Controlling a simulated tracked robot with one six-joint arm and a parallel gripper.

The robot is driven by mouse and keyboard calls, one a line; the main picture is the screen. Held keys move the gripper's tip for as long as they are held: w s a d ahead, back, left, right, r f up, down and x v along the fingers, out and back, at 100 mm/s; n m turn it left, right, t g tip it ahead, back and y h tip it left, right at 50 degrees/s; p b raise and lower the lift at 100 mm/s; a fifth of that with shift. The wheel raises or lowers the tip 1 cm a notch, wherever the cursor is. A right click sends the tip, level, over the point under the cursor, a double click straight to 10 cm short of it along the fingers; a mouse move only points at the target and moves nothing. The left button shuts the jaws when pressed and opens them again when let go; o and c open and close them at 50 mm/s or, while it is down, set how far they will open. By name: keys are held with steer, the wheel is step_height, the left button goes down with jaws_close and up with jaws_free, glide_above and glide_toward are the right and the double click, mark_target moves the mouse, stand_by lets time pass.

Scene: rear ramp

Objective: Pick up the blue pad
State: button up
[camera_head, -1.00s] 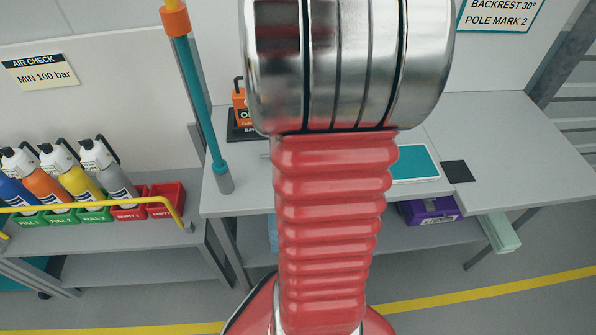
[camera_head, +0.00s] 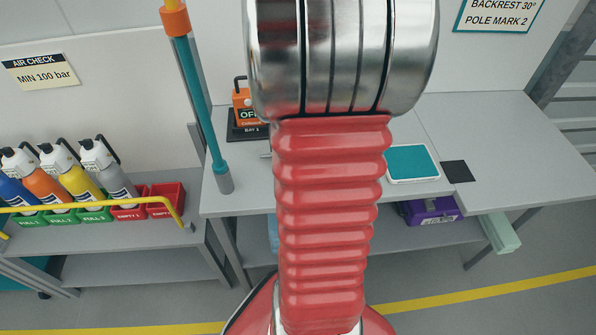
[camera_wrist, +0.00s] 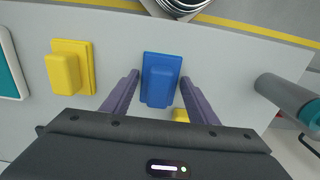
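The blue pad (camera_wrist: 161,82), a blue block on a flat blue plate, lies on the grey bench in the wrist view. My gripper (camera_wrist: 160,77) is open, with one dark finger on each side of the pad. Small gaps show between the fingers and the pad, so it is not gripped. How far the fingertips are above the bench I cannot tell. In the head view my red arm hides the blue pad and the gripper.
A yellow pad (camera_wrist: 70,68) lies left of the blue one; a small yellow piece (camera_wrist: 181,115) shows between the fingers. A pole (camera_wrist: 290,98) stands at right. The bench also holds a teal-topped tray (camera_head: 411,163), a black square (camera_head: 457,171) and an orange box (camera_head: 246,108).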

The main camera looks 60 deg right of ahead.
steer(key=c, duration=0.8)
steer(key=shift+r, duration=0.1)
step_height(320, 180, up, 10)
steer(key=shift+f, duration=0.1)
stand_by(0.5)
steer(key=o, duration=0.6)
steer(key=c, duration=0.4)
steer(key=shift+s, duration=0.1)
